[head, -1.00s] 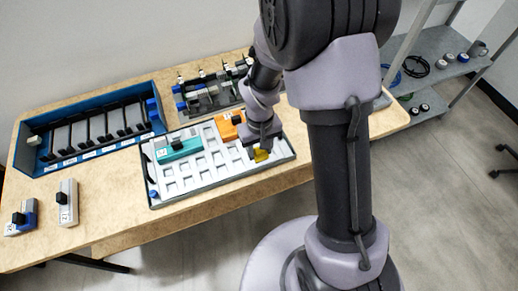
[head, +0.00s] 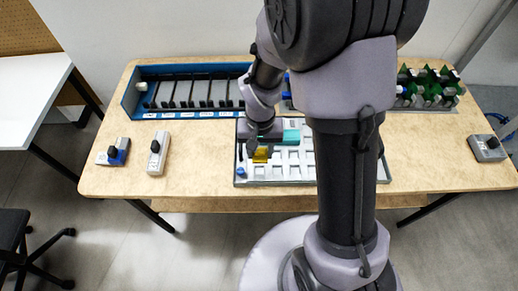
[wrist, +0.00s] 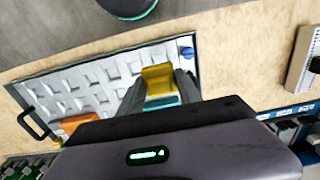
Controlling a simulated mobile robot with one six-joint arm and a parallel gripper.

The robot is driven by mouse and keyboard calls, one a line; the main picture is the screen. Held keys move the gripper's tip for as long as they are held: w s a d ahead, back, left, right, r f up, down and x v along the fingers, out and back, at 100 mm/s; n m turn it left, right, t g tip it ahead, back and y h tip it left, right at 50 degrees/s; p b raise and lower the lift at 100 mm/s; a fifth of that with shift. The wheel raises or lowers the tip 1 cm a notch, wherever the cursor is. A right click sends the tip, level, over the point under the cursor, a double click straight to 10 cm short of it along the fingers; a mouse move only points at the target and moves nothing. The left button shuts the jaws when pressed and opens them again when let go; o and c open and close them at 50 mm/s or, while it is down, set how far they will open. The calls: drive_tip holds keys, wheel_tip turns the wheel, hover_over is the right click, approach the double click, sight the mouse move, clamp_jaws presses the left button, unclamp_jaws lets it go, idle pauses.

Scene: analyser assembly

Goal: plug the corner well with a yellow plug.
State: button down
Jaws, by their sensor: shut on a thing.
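My gripper (head: 259,150) is shut on a yellow plug (head: 260,155) over the left part of the white welled tray (head: 296,159). In the wrist view, the yellow plug (wrist: 158,77) shows between my gripper's fingers (wrist: 160,88), above the tray (wrist: 62,83). I cannot tell whether the plug touches the tray. A small blue part (head: 242,172) sits at the tray's front left corner; it also shows in the wrist view (wrist: 187,53). My arm hides the tray's right part in the head view.
A teal block (head: 291,136) is on the tray beside my gripper; an orange block (wrist: 80,122) shows in the wrist view. A blue rack (head: 150,105) stands behind. Two grey modules (head: 113,152) (head: 157,155) lie to the left. Green boards (head: 425,85) stand back right.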

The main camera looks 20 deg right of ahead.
drive_tip(key=shift+f+b, duration=3.15)
drive_tip(key=shift+f, duration=1)
drive_tip(key=shift+f, duration=0.25)
drive_tip(key=c, duration=0.7)
unclamp_jaws()
drive_tip(key=shift+c, duration=0.2)
drive_tip(key=c, duration=0.4)
drive_tip(key=shift+o, duration=0.2)
drive_tip(key=shift+a+r, duration=0.1)
drive_tip(key=shift+r, duration=0.1)
drive_tip(key=shift+r+p, duration=1.3)
drive_tip(key=shift+r, duration=0.55)
wheel_tip(320, 180, up, 7)
drive_tip(key=p, duration=0.5)
drive_tip(key=shift+f, duration=0.1)
